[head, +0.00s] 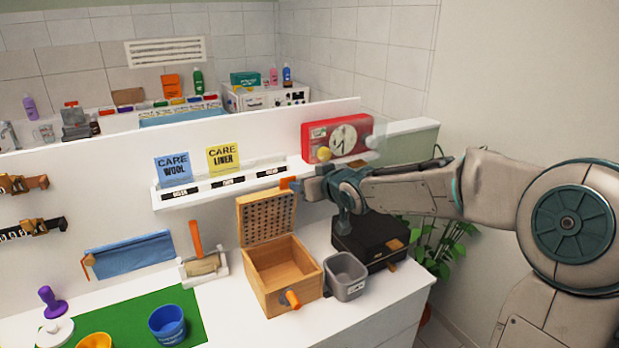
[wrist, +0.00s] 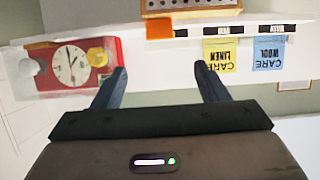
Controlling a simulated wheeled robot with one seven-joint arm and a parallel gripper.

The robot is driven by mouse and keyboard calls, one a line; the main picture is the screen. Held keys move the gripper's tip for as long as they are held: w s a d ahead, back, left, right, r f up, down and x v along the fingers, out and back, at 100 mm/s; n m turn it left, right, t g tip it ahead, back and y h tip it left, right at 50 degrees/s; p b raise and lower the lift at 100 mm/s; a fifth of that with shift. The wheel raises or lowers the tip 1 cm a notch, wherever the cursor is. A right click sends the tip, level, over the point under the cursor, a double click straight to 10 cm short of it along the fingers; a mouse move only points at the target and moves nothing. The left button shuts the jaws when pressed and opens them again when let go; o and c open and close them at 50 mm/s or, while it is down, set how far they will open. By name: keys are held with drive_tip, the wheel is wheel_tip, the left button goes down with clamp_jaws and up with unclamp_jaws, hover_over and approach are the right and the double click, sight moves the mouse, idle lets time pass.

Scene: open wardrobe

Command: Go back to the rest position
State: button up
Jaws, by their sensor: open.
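My gripper shows in the head view (head: 298,186) and in the wrist view (wrist: 162,86). It is open, its two dark fingers apart with nothing held between them. In the head view it is in front of the shelf's right part, beside the raised lid of the wooden box (head: 283,303). My arm reaches in from the right, above the black case (head: 372,245). The wrist view is upside down and shows the white wall and shelf beyond the fingers.
A red timer (head: 323,143) stands on the white shelf (head: 163,203) near my gripper. Yellow (head: 223,158) and blue (head: 173,170) care cards stand on it too. A grey bin (head: 346,283) is beside the box. A plant (head: 440,245) grows below my arm.

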drive_tip(key=s+d+f+g+h, duration=0.3)
drive_tip(key=s+d+f+h, duration=0.15)
drive_tip(key=s+f, duration=0.35)
drive_tip(key=s+d+m+g, duration=0.2)
drive_tip(key=s, duration=1.2)
drive_tip(key=s+d+m+g+h+b, duration=0.1)
drive_tip(key=s+d+m+g, duration=0.2)
drive_tip(key=s, duration=1)
drive_tip(key=shift+s+d+f+g, duration=0.25)
drive_tip(key=shift+s+f+g, duration=0.05)
drive_tip(key=shift+s+f, duration=0.1)
